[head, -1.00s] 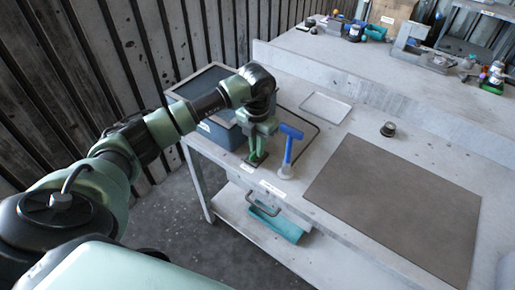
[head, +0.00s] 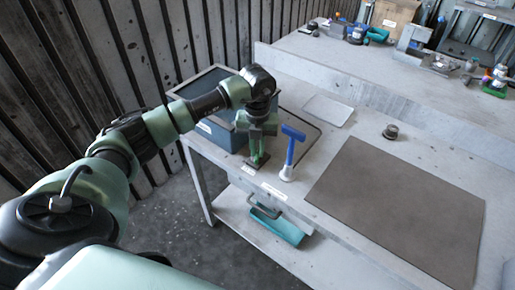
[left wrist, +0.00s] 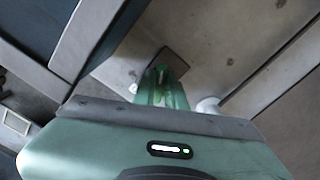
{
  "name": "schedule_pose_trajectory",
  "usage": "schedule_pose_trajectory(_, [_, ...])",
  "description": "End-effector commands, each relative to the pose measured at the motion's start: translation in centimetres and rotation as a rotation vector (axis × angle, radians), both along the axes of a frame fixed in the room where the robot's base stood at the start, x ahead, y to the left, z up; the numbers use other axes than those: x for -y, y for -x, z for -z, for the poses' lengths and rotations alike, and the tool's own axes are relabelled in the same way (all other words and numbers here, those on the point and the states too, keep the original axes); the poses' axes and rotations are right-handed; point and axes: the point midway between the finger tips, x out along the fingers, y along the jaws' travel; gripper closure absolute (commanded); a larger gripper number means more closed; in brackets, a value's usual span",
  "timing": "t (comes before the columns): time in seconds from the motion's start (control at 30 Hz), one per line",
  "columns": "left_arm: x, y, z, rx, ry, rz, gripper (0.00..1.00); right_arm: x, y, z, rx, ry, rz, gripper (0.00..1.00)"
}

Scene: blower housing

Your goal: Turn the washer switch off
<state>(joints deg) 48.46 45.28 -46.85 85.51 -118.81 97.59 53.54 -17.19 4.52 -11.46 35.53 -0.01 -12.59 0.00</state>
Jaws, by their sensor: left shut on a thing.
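The washer switch sits on a small dark plate (head: 258,166) at the front edge of the bench. The plate also shows in the left wrist view (left wrist: 178,60). My left gripper (head: 257,160) points down at it, its green fingertips (left wrist: 163,78) shut on the small switch lever. The fingers hide most of the lever, so its tilt cannot be told. The washer, a blue-grey box (head: 228,137) with a dark top, is just left of the gripper. My right gripper is not in view.
A blue T-shaped handle on a white base (head: 287,173) stands close to the right of the gripper. A brown mat (head: 400,215) and small dark knob (head: 390,131) lie farther right.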

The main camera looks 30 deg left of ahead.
Motion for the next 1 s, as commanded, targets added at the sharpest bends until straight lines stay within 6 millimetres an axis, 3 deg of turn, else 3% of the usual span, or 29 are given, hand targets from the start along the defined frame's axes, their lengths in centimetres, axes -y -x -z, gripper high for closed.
schedule_pose_trajectory(0.33, [-0.1, -0.2, -0.2, 0.006, -0.001, -0.009, 1.0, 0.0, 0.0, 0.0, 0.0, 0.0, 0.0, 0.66])
schedule_pose_trajectory(0.37, [-0.1, -0.2, -0.2, 0.006, -0.001, -0.009, 0.83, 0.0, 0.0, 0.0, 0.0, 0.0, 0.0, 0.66])
schedule_pose_trajectory(0.4, [-0.1, -0.2, -0.2, 0.006, -0.001, -0.008, 0.71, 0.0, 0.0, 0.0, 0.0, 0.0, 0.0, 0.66])
schedule_pose_trajectory(0.43, [-0.1, -0.2, -0.2, 0.005, 0.0, -0.008, 0.66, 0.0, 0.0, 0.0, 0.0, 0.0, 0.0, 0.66])
schedule_pose_trajectory(0.77, [-0.1, -0.1, -0.2, 0.003, 0.0, -0.005, 0.66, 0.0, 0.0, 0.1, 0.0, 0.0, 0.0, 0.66])
schedule_pose_trajectory(1.0, [-0.1, -0.2, -3.3, 0.008, 0.0, -0.005, 0.66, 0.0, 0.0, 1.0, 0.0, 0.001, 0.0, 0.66])
